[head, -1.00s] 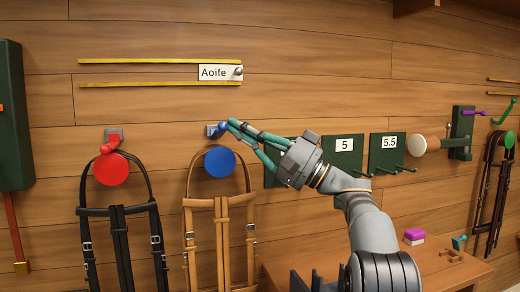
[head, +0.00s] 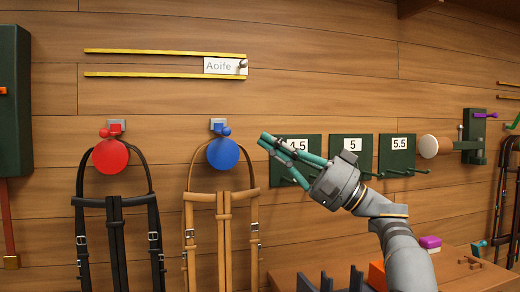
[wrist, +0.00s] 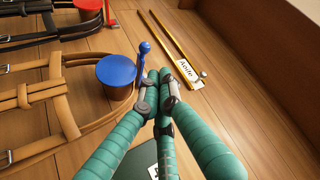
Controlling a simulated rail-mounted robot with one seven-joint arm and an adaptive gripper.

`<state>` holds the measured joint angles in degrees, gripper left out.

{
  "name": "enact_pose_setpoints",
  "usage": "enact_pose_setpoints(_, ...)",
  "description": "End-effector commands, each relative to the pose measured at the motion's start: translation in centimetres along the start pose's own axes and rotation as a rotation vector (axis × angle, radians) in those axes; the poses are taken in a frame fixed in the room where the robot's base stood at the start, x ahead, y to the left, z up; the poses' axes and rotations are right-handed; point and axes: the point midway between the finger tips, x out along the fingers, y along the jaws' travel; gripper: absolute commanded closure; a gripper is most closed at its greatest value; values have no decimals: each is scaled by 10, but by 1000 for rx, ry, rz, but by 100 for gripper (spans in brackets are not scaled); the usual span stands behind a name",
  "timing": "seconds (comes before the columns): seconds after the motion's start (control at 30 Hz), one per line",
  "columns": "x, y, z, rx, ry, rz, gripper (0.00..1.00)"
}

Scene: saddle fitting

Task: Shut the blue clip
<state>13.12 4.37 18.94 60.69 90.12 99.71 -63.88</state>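The blue clip (head: 217,129) is a small blue piece with a round knob, on a grey wall plate above the blue disc (head: 223,153). In the wrist view the clip's blue arm (wrist: 142,66) ends in a ball and stands just left of my fingertips. Whether it is latched I cannot tell. My gripper (head: 268,143) is right of the clip and disc, apart from them in the head view. Its green fingers show in the wrist view (wrist: 159,78) with their tips close together and nothing visible between them.
A tan bridle (head: 222,198) hangs at the blue disc. A red clip (head: 114,128) and red disc (head: 110,156) hold a black bridle to the left. Green number plates (head: 350,152) with pegs are right of my gripper. An "Aoife" card (head: 222,66) sits between yellow rails above.

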Motion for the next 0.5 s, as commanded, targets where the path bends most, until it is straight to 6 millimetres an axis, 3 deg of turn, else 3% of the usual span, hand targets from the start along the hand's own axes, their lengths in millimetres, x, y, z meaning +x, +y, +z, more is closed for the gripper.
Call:
enact_pose_setpoints(0.2,-17,2,6,0,-3,-3,100)
enact_pose_setpoints(0.5,-18,0,5,1,-3,-3,100)
